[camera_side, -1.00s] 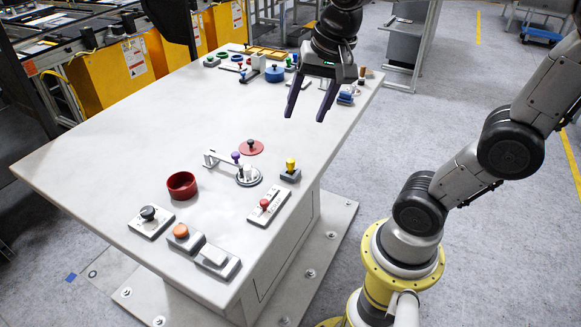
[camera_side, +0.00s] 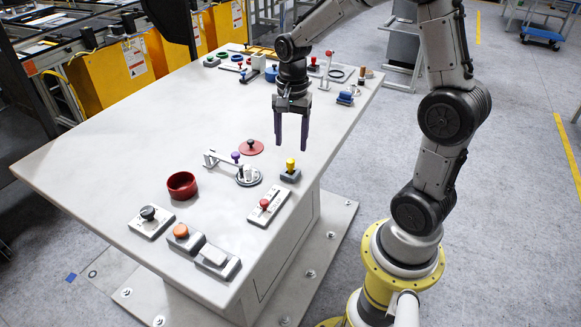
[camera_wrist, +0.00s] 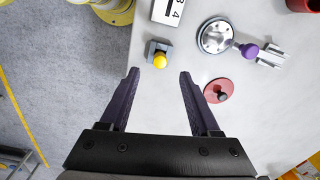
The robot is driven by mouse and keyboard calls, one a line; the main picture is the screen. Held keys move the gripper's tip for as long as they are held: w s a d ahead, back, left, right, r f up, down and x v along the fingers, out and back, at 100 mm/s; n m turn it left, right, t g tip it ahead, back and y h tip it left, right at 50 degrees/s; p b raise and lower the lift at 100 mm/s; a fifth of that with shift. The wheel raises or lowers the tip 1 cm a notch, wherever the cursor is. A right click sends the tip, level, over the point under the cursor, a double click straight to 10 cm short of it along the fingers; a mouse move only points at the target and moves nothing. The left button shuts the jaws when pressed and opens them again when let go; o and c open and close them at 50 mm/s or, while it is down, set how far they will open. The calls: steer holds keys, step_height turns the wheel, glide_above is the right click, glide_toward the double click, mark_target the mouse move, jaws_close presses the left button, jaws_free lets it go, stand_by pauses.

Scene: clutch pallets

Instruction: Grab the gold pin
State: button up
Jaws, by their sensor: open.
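The gold pin (camera_side: 290,164) is a yellow knob standing upright in a small grey block (camera_side: 290,175) near the table's right edge. In the wrist view the gold pin (camera_wrist: 160,60) shows ahead of the fingertips, between their lines, with its grey block (camera_wrist: 153,48) partly behind it. My gripper (camera_side: 291,146) points down with two dark purple fingers apart and nothing between them. It is above the table, over and a little behind the pin in the side view. In the wrist view my gripper (camera_wrist: 158,72) is also open and empty, apart from the pin.
A red disc with a dark knob (camera_side: 251,147) and a round metal fixture with a purple knob (camera_side: 248,176) are left of the pin. A plate with a red knob (camera_side: 265,205) lies in front. A red bowl (camera_side: 182,185) is farther left.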

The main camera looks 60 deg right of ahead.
mark_target(291, 160)
steer(key=shift+f, duration=3.1)
steer(key=shift+w, duration=0.1)
jaws_close()
